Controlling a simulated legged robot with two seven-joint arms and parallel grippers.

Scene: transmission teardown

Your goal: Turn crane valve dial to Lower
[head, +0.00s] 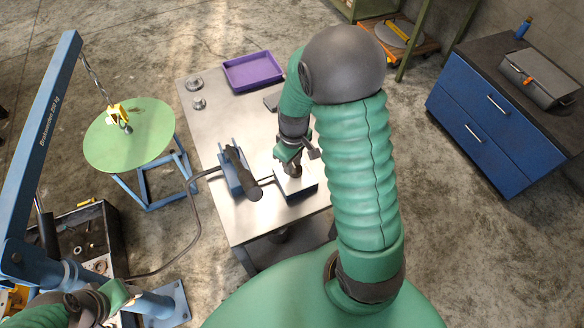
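The blue crane (48,125) stands at the left, with a chain and a yellow hook block (117,113) hanging from its boom. A blue pump unit with a dark lever (240,172) sits on the metal table, and a hose runs from it towards the crane. Right of it is a dark box with a pale top (296,187). My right gripper (291,168) is over this box and covers part of its top. No dial can be made out; whether the fingers touch one is hidden. My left gripper (128,300) is at the lower left, beside the crane's base, partly seen.
The metal table (222,125) also holds a purple tray (252,72) and small round metal parts (196,92). A round green table (130,145) stands under the hook. A dark bin with parts (85,235) is at the left. A blue drawer cabinet (478,110) is at the right.

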